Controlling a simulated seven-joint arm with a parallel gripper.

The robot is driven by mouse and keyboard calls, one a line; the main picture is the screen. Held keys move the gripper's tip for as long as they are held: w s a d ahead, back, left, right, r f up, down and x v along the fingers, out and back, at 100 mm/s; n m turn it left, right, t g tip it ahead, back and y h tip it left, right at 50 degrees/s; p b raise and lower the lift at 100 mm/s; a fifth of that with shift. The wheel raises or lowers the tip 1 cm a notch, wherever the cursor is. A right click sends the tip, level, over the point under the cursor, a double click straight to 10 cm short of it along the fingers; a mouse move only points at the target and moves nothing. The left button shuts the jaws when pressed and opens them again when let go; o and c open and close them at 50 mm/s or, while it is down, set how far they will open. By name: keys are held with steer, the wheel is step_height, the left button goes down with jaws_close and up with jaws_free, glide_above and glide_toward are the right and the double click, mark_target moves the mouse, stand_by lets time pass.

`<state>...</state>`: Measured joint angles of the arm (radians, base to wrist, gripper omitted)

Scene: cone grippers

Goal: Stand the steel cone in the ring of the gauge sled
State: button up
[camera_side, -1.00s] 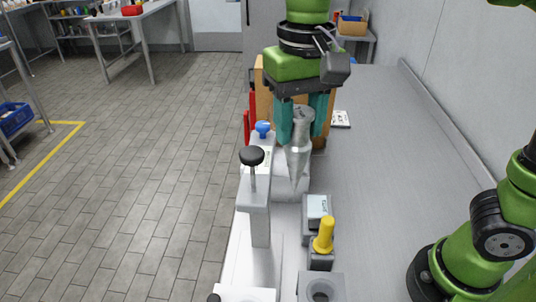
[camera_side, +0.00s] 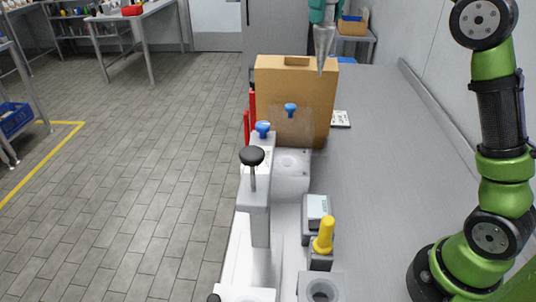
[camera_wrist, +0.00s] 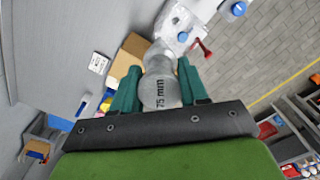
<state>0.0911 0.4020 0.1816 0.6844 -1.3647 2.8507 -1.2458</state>
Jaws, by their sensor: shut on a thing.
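The steel cone (camera_side: 323,42) hangs point down in my gripper (camera_side: 322,18), high up near the cardboard box's top in the side view. In the wrist view my gripper (camera_wrist: 157,88) has its teal fingers shut on either side of the cone (camera_wrist: 160,93), and "75 mm" shows on it. A light grey block (camera_side: 291,175) with a round opening stands below, before a clear plate with a blue knob. Another grey block (camera_side: 322,290) with a round hole sits at the bottom edge. I cannot tell for certain which is the gauge sled. The cone touches neither block.
A cardboard box (camera_side: 296,92) stands behind the clear plate. A black-knobbed post (camera_side: 258,205), a small display box (camera_side: 318,207) and a yellow peg (camera_side: 324,235) stand near the front. The bench (camera_side: 400,190) is clear to the right.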

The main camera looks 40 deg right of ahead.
steer(key=shift+a, duration=0.1)
stand_by(0.4)
steer(key=s+a+f+n, duration=0.1)
steer(key=s+a+n, duration=0.65)
steer(key=a, duration=0.45)
steer(key=s+a+f+n, duration=0.1)
steer(key=s+a+n, duration=0.65)
steer(key=a, duration=0.45)
steer(key=s+a+f+n, duration=0.2)
steer(key=a+f+n, duration=0.2)
steer(key=f, duration=0.8)
steer(key=s+a+f+n, duration=0.3)
steer(key=a+f+n, duration=0.2)
steer(key=f, duration=0.7)
steer(key=shift+a+f, duration=0.35)
steer(key=shift+a, duration=0.55)
steer(key=shift+w+f, duration=0.1)
steer(key=shift+f, duration=1.8)
steer(key=o, duration=1.3)
steer(key=shift+c, duration=0.2)
